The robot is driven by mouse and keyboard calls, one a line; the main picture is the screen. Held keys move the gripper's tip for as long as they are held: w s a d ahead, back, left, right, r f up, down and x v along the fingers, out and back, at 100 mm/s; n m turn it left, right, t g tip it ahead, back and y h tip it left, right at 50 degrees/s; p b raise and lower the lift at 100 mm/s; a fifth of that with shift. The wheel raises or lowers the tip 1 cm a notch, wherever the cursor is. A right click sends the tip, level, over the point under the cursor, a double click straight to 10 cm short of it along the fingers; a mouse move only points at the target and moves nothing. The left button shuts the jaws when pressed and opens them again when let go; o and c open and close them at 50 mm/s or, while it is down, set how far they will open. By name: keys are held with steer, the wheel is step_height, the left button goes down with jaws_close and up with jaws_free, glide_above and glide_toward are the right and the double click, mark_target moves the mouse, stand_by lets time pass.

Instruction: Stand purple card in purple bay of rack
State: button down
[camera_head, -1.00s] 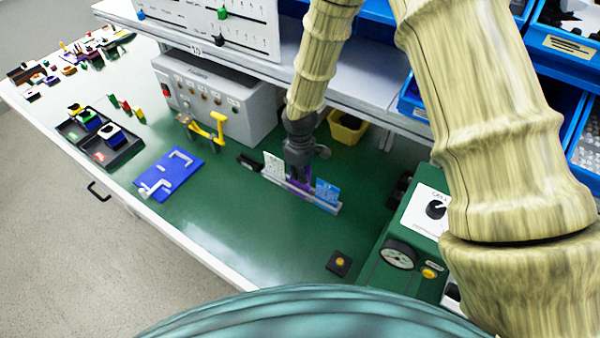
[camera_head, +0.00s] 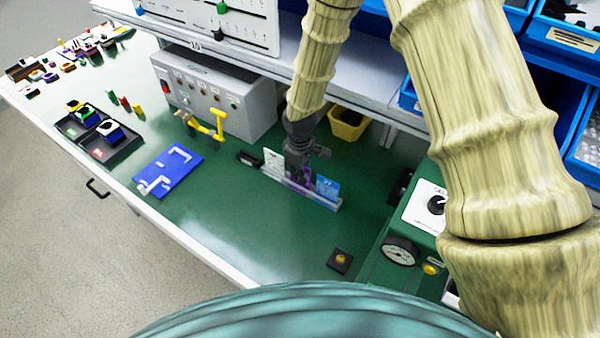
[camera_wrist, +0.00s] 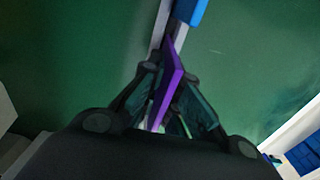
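The purple card (camera_wrist: 170,82) shows edge-on between the fingers of my gripper (camera_wrist: 172,108) in the wrist view. In the head view my gripper (camera_head: 298,172) is down at the rack (camera_head: 322,202), and a bit of purple shows by the fingers. The rack is a grey rail on the green bench. A white card (camera_head: 273,160) stands in it on the left and a blue card (camera_head: 327,187) on the right. The purple card is in line with the rack between them. The fingers hide its lower edge, so I cannot tell whether it is seated.
A green-sided box with a gauge (camera_head: 400,251) and dial stands to the right. A yellow bin (camera_head: 348,124) and a grey control box (camera_head: 215,95) are behind. A blue plate (camera_head: 168,170) lies left. The bench in front of the rack is mostly clear.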

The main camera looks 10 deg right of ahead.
steer(key=shift+f, duration=0.2)
steer(key=c, duration=1.6)
jaws_free()
steer(key=shift+o, duration=0.2)
step_height(320, 180, up, 12)
steer(key=shift+r, duration=0.1)
step_height(320, 180, up, 9)
steer(key=p, duration=0.7)
